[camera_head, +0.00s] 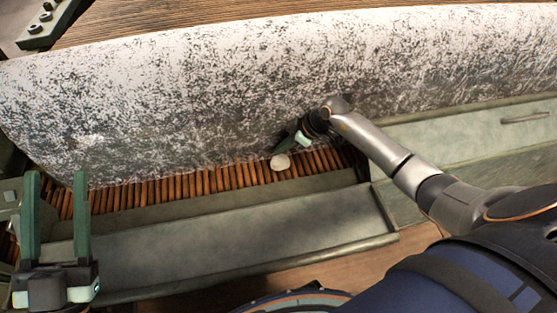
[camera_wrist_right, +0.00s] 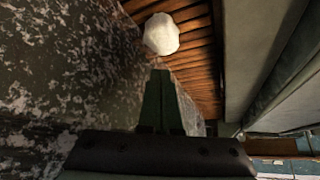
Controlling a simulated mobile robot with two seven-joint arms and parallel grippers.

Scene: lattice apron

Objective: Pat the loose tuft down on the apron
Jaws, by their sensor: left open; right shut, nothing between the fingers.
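The loose tuft (camera_head: 280,161) is a small whitish lump on the brown slatted apron (camera_head: 215,180), near its edge by the big speckled roll. In the right wrist view the tuft (camera_wrist_right: 161,34) lies just beyond my fingertips, over the slats (camera_wrist_right: 195,60). My right gripper (camera_head: 284,146) is shut and empty. Its tips are very close to the tuft; I cannot tell whether they touch it. The shut fingers also show in the right wrist view (camera_wrist_right: 160,78). My left gripper (camera_head: 56,178) is open and empty at the lower left, fingers pointing up the picture.
A large black-and-white speckled roll or sheet (camera_head: 190,90) lies behind the apron across the view. A grey-green metal trough (camera_head: 230,240) runs along the near side. A similar panel with a handle (camera_head: 525,119) is at the right. Wooden floor shows below.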

